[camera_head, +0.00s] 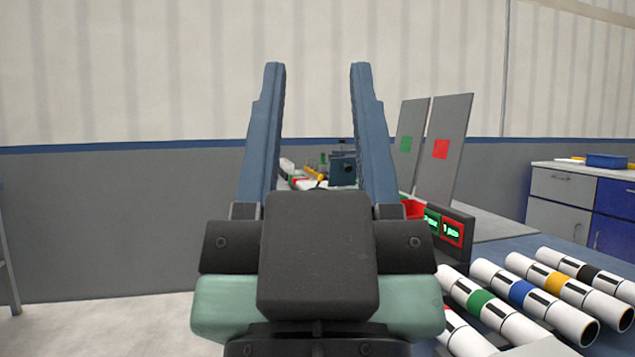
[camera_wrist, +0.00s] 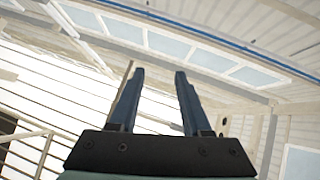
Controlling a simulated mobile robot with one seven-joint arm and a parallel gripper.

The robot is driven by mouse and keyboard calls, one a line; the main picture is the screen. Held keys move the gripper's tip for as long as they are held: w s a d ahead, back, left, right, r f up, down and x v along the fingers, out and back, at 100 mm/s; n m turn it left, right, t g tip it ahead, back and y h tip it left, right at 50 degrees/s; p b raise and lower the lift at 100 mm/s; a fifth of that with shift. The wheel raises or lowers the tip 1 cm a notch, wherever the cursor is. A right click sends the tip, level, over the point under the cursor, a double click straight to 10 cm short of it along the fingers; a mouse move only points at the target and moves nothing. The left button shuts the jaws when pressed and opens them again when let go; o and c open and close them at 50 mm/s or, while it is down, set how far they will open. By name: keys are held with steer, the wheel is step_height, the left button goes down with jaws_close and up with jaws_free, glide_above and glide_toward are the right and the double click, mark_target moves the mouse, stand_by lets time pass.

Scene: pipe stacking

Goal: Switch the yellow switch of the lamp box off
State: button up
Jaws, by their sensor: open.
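My gripper (camera_head: 317,70) is raised in front of the head camera, pointing up, with its two blue fingers wide apart and nothing between them. In the wrist view my gripper (camera_wrist: 160,72) is also open and empty, aimed at the ceiling and upper windows. I cannot make out a lamp box or its yellow switch in either view. A small dark blue box (camera_head: 343,169) shows far behind the fingers, but I cannot tell what it is. My gripper hides part of the area below and around it.
White pipes with coloured bands, such as the blue-banded pipe (camera_head: 520,293), lie on the blue table at lower right. Two grey upright panels (camera_head: 447,150) and a display with red and green frames (camera_head: 453,231) stand behind them. A drawer cabinet (camera_head: 562,203) is at far right. Floor at left is clear.

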steer(key=shift+r+p, duration=0.45)
steer(key=c, duration=0.5)
step_height(320, 180, up, 42)
steer(key=p, duration=4.2)
jaws_close()
steer(key=shift+f, duration=0.15)
